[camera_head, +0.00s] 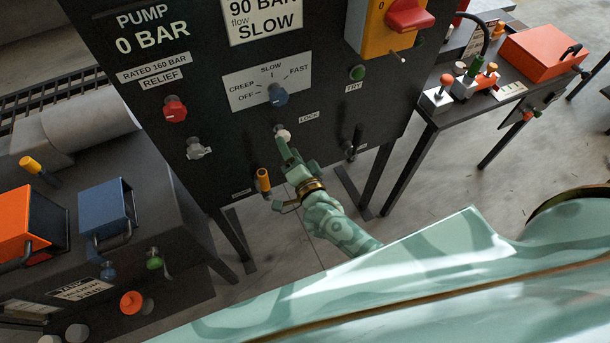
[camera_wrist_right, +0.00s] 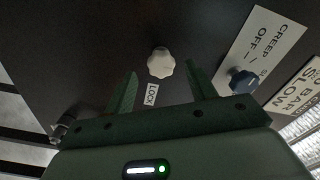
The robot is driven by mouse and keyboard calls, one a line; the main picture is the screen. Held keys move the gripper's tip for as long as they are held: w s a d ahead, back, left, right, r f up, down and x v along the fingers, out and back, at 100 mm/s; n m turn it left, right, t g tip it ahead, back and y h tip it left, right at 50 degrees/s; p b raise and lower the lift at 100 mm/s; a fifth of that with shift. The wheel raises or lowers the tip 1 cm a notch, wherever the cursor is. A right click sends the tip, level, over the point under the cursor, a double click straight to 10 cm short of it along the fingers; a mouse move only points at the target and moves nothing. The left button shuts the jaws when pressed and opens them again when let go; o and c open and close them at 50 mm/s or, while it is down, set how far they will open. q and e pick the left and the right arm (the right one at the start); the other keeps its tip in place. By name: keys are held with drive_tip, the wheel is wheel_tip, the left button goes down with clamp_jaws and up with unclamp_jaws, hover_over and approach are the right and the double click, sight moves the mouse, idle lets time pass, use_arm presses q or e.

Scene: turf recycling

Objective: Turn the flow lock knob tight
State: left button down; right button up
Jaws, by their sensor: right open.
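The flow lock knob (camera_head: 283,135) is a small pale, lobed knob on the black panel, beside the LOCK label and below the blue flow knob (camera_head: 277,94). In the right wrist view the lock knob (camera_wrist_right: 160,62) shows ahead of and between the finger tips, with the LOCK label (camera_wrist_right: 151,94) just below it. My right gripper (camera_head: 286,146) is close to the lock knob. In the right wrist view its green fingers (camera_wrist_right: 161,82) are spread open with nothing between them. I cannot tell the exact gap to the knob. My left gripper does not show.
The panel (camera_head: 235,150) also carries a red relief knob (camera_head: 174,108), a grey knob (camera_head: 198,149), an orange-handled part (camera_head: 263,180) and a black lever (camera_head: 355,141). A side table (camera_head: 428,111) with a red box (camera_head: 542,50) stands at right. A dark bench with an orange box (camera_head: 30,222) stands at left.

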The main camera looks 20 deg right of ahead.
drive_tip(key=s, duration=1.3)
drive_tip(key=shift+s+d, duration=0.2)
drive_tip(key=shift+s, duration=0.15)
